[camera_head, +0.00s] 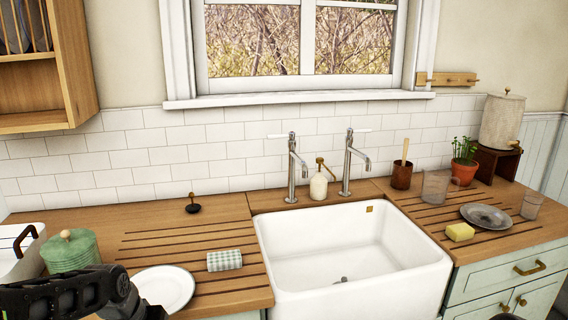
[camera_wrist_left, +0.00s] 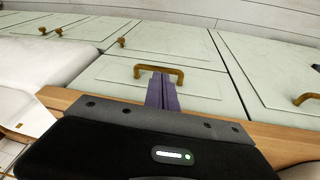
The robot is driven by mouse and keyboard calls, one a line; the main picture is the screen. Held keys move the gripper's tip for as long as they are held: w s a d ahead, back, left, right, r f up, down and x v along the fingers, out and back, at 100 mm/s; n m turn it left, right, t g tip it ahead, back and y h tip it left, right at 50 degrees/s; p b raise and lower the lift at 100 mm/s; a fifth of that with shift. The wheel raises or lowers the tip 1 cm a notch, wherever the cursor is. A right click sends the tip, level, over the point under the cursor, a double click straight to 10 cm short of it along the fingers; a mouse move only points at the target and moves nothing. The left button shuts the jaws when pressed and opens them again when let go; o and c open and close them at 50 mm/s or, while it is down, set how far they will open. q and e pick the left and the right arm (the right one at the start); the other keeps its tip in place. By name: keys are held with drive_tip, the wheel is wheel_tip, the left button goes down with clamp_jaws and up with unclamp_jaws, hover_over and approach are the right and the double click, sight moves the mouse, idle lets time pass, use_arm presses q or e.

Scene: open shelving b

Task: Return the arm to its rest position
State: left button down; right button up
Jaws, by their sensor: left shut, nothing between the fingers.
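My left arm comes in at the lower left of the head view, over the left end of the wooden counter (camera_head: 190,226). Its gripper is cut off or hidden there. In the left wrist view my left gripper (camera_wrist_left: 162,80) is shut and empty, its two purple fingers together. They point towards pale green cabinet fronts (camera_wrist_left: 200,90), overlapping a brass drawer handle (camera_wrist_left: 140,70) in the picture; I cannot tell how far apart they are. My right gripper is not in view.
Near my left arm stand a green lidded jar (camera_head: 70,252), a white plate (camera_head: 165,287) and a checked cloth (camera_head: 224,260). A white sink (camera_head: 430,262) fills the middle. To its right are a yellow sponge (camera_head: 460,231), a grey plate (camera_head: 486,216) and glasses (camera_head: 435,186).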

use_arm(q)
drive_tip(key=s+d+f+g+h, duration=0.1)
drive_tip(key=s+d+f, duration=0.2)
drive_tip(key=d+f, duration=0.55)
drive_tip(key=s+d+f+h, duration=0.2)
drive_tip(key=d+f, duration=0.4)
drive_tip(key=f, duration=0.5)
drive_tip(key=s+d+f+g, duration=0.1)
drive_tip(key=s+d+f, duration=0.4)
drive_tip(key=s, duration=0.2)
drive_tip(key=s+d+f, duration=0.5)
drive_tip(key=s+f, duration=0.1)
drive_tip(key=s, duration=0.2)
drive_tip(key=shift+s+g+h, duration=0.3)
drive_tip(key=shift+g, duration=0.1)
drive_tip(key=c, duration=2.1)
unclamp_jaws()
drive_tip(key=shift+c, duration=0.2)
